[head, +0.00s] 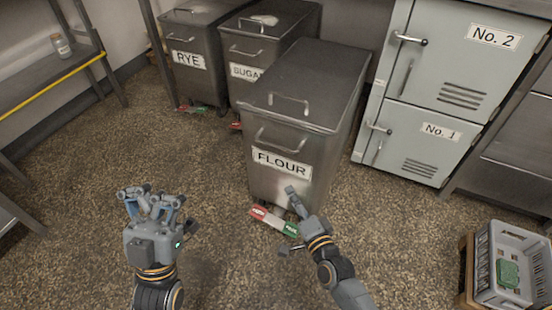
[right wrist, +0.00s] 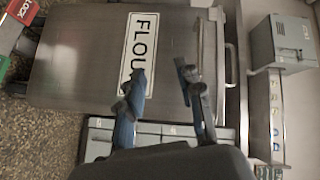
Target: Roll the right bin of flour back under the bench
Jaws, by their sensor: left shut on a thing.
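The metal FLOUR bin (head: 310,102) stands on the floor, further forward than the other bins. It has a front handle (head: 282,138), a lid handle and a white label. At its foot is a red and green pedal (head: 270,221); LOCK on its red end reads in the right wrist view (right wrist: 23,11). My right gripper (head: 294,200) is low before the bin's front; its fingers (right wrist: 160,92) are apart in the right wrist view, nothing seen between. My left gripper (head: 152,198) is above the floor, left of the bin. I see no object in it and cannot make out its grip.
The RYE bin (head: 194,48) and SUGAR bin (head: 268,40) stand behind and left. Grey lockers (head: 424,120) stand close on the right. A grey crate (head: 485,265) is at lower right, a shelf (head: 45,80) at far left. The floor (head: 130,140) left of the FLOUR bin is clear.

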